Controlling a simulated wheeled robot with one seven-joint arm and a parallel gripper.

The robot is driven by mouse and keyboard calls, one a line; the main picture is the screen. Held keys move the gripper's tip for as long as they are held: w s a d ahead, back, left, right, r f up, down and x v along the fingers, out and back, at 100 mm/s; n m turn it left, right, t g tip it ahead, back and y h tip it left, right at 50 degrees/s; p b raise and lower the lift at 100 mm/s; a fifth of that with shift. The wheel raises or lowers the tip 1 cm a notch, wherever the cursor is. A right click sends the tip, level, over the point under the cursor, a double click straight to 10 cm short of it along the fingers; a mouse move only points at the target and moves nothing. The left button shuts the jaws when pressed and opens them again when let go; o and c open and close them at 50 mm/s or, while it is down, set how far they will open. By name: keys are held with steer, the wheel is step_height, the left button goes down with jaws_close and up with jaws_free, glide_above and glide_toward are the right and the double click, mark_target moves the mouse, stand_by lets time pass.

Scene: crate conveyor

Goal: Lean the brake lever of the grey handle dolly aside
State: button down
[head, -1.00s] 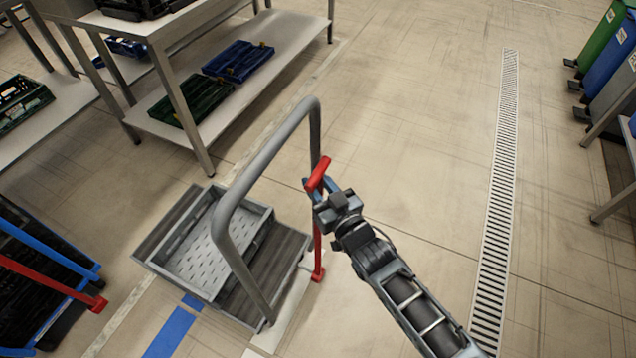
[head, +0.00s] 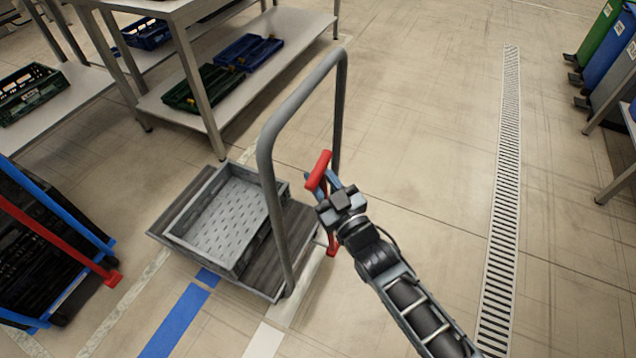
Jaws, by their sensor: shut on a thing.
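The grey handle dolly (head: 192,180) stands on the floor left of centre, with its tall grey tube handle (head: 268,158) on its right side. A grey crate (head: 208,258) lies on its dark deck. The red brake lever (head: 319,168) stands at the dolly's right edge, its red grip at the top and its red foot (head: 332,245) near the floor. My gripper (head: 321,186) is shut on the lever just below the red grip. My gripper and wrist hide most of the lever's shaft.
A dark stack with blue and red bars (head: 60,230) stands at the left. A metal table (head: 190,120) with blue and green crates is behind. Bins (head: 605,60) stand at the far right. The floor around the drain grate (head: 505,180) is clear.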

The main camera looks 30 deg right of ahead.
steer(key=shift+s+a+f+y, duration=0.1)
steer(key=shift+a+f+y, duration=0.1)
steer(key=shift+a, duration=0.15)
steer(key=shift+s+a+f+y, duration=0.1)
steer(key=shift+a+y, duration=0.1)
steer(key=shift+a, duration=0.1)
steer(key=c, duration=1)
jaws_free()
steer(key=shift+a, duration=0.1)
steer(key=shift+o, duration=0.2)
steer(key=shift+r, duration=0.1)
steer(key=shift+d, duration=0.2)
steer(key=shift+s, duration=0.15)
steer(key=s, duration=0.7)
steer(key=shift+s+d+f, duration=0.15)
steer(key=shift+f, duration=0.3)
